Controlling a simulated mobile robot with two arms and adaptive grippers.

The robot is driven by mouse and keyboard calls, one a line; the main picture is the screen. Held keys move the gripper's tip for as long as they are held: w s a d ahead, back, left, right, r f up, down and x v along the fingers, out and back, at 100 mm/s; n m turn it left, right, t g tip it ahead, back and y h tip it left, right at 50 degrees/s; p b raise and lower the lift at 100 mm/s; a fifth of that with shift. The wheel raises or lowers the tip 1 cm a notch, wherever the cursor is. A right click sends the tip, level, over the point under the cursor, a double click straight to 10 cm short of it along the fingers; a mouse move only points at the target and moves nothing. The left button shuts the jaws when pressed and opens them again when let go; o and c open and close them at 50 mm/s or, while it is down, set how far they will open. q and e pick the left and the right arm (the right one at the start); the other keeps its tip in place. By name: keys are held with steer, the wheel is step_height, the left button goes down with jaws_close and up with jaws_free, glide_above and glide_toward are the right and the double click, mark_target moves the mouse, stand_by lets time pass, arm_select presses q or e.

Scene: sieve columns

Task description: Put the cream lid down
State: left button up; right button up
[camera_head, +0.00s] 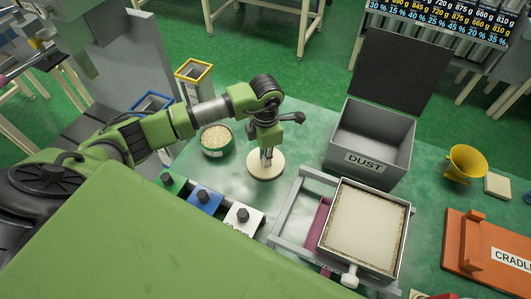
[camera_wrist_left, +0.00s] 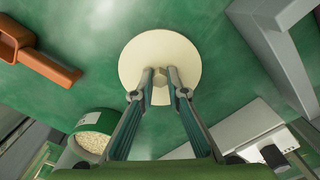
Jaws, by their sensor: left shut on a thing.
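The cream lid (camera_head: 268,173) is a round flat disc with a small knob at its centre. My left gripper (camera_head: 267,155) points down over it in the head view and is shut on the knob. In the left wrist view the lid (camera_wrist_left: 160,50) lies flat across the fingertips (camera_wrist_left: 160,88), which sit on both sides of the knob. The lid is level and over the green table; whether it touches the surface I cannot tell. My right gripper is not in view.
An open green tub of grain (camera_head: 216,141) stands left of the lid. Green, blue and white blocks with black knobs (camera_head: 205,199) lie in front. A grey DUST bin (camera_head: 370,168) and a framed sieve box (camera_head: 365,228) stand right. Bare table lies behind the lid.

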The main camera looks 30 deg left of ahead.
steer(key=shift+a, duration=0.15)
arm_select(q)
steer(key=shift+f, duration=0.2)
steer(key=o, duration=0.8)
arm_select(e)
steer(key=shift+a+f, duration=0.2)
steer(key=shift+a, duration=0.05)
arm_select(q)
steer(key=shift+r, duration=0.1)
steer(key=shift+r, duration=0.25)
step_height(320, 180, up, 12)
steer(key=b, duration=0.2)
steer(key=shift+f+b, duration=0.1)
steer(key=shift+b, duration=0.3)
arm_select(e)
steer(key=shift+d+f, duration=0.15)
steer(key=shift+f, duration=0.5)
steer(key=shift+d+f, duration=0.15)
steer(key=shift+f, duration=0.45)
